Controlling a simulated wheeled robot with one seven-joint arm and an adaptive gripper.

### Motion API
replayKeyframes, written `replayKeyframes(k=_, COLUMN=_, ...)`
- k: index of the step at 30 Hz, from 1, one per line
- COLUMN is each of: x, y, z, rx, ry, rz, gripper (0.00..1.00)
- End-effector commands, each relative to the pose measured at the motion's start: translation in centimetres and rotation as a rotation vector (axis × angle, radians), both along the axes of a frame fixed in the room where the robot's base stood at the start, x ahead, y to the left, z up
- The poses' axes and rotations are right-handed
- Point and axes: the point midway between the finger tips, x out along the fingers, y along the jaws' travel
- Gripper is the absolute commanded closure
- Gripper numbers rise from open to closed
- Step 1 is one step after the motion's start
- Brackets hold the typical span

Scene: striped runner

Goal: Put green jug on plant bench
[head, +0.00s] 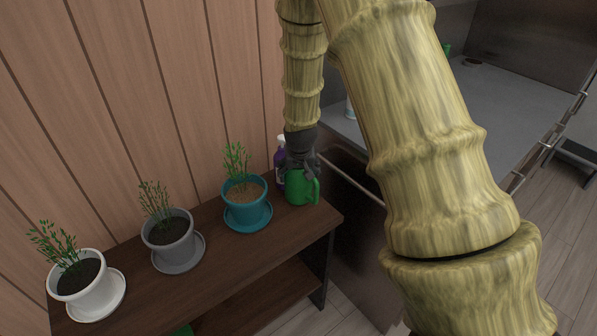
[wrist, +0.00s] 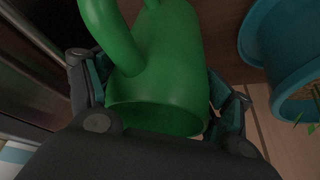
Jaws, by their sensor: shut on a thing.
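The green jug (head: 301,188) is at the right end of the dark wooden plant bench (head: 225,257) in the head view. My gripper (head: 300,163) comes down on it from above and is shut on it. In the wrist view the green jug (wrist: 165,65) fills the middle, with the fingers of my gripper (wrist: 160,100) on both sides and its handle at upper left. The jug looks upright at the bench top; I cannot tell whether its base touches the wood.
A purple spray bottle (head: 279,160) stands just behind the jug. A teal pot (head: 245,191), a grey pot (head: 168,228) and a white pot (head: 78,275) with plants line the bench to the left. A grey counter (head: 490,100) lies at right.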

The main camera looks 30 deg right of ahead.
Motion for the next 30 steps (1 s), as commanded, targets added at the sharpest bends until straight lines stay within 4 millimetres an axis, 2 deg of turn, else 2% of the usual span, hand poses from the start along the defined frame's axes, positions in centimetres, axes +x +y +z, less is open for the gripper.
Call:
replayKeyframes(k=11, x=0.07, y=0.0, z=-0.52, rx=0.0, ry=-0.002, rz=0.0, gripper=0.67)
replayKeyframes(k=12, x=0.01, y=0.01, z=-0.61, rx=0.0, ry=0.0, rz=0.0, gripper=0.16)
replayKeyframes(k=15, x=0.01, y=-0.01, z=-0.6, rx=0.0, ry=0.0, rz=0.0, gripper=0.0)
replayKeyframes(k=26, x=0.01, y=-0.01, z=-0.56, rx=0.0, ry=0.0, rz=0.0, gripper=0.0)
replayKeyframes(k=30, x=0.04, y=-0.01, z=0.23, rx=-0.001, ry=-0.002, rz=0.0, gripper=0.0)
